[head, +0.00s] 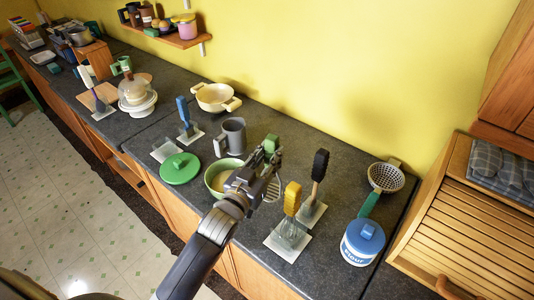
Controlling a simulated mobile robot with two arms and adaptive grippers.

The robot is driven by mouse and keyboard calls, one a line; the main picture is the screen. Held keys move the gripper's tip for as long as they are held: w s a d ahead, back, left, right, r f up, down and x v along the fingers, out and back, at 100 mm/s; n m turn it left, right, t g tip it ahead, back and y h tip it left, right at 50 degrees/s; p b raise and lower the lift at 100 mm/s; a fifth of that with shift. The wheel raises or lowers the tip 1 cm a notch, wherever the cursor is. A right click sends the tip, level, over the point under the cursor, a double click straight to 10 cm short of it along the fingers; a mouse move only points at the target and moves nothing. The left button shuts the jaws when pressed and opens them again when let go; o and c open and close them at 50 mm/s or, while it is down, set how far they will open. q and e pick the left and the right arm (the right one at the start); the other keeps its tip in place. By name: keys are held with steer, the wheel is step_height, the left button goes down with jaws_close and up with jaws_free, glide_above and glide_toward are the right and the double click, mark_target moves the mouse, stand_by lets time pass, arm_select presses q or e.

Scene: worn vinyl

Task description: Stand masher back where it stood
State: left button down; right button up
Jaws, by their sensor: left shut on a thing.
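My left gripper (265,160) is shut on the masher, gripping its green handle (271,143). The masher's grey slotted head (273,188) hangs beside the gripper, over the counter. The gripper hides part of the masher, and I cannot tell whether its head touches the counter. My right gripper is not in view.
A green bowl (217,188) is partly behind my gripper, with a grey mug (231,137) behind it. A yellow-handled whisk (291,204) and black-topped brush (319,169) stand on pads at right. A blue-lidded canister (363,242) and a green lid (180,168) flank the area.

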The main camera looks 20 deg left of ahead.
arm_select(q)
steer(key=shift+f, duration=0.1)
steer(key=shift+s+a+r, duration=0.15)
steer(key=shift+s+r, duration=0.25)
steer(key=shift+s, duration=0.4)
steer(key=shift+w, duration=0.1)
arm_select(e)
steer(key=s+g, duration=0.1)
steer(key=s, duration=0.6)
arm_select(q)
step_height(320, 180, down, 6)
steer(key=b, duration=0.3)
steer(key=shift+w, duration=0.1)
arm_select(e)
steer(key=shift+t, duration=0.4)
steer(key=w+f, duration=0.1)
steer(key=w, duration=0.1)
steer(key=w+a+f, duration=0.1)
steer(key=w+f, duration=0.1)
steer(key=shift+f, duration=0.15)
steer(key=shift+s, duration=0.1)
